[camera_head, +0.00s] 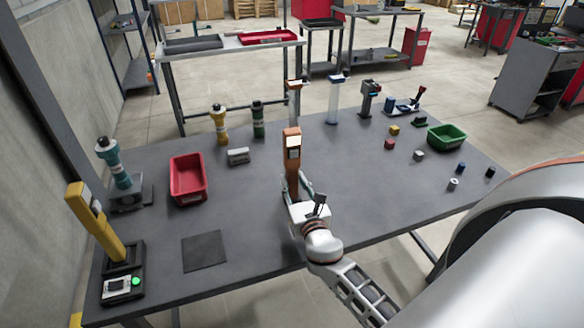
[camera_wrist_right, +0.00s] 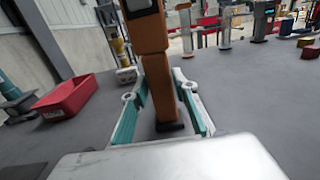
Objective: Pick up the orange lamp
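The orange lamp (camera_head: 291,165) stands upright near the middle of the grey table, with a pale panel near its top. In the right wrist view its orange stem (camera_wrist_right: 156,80) rises between the fingers, with a dark foot low down. My right gripper (camera_head: 298,183) is at the lamp's lower part, with one finger on each side. In the wrist view, the teal-padded fingers (camera_wrist_right: 160,82) come close to the stem at their tips. I cannot tell whether they press on it. The lamp's lower end is hidden by the gripper in the head view. My left gripper is out of view.
A red bin (camera_head: 188,192), yellow lamp-like device (camera_head: 95,222) and dark mat (camera_head: 204,250) are left on the table (camera_head: 245,230). Yellow and green bottles stand behind. A green bin (camera_head: 447,139) and several small blocks are right. The table's front centre-right is clear.

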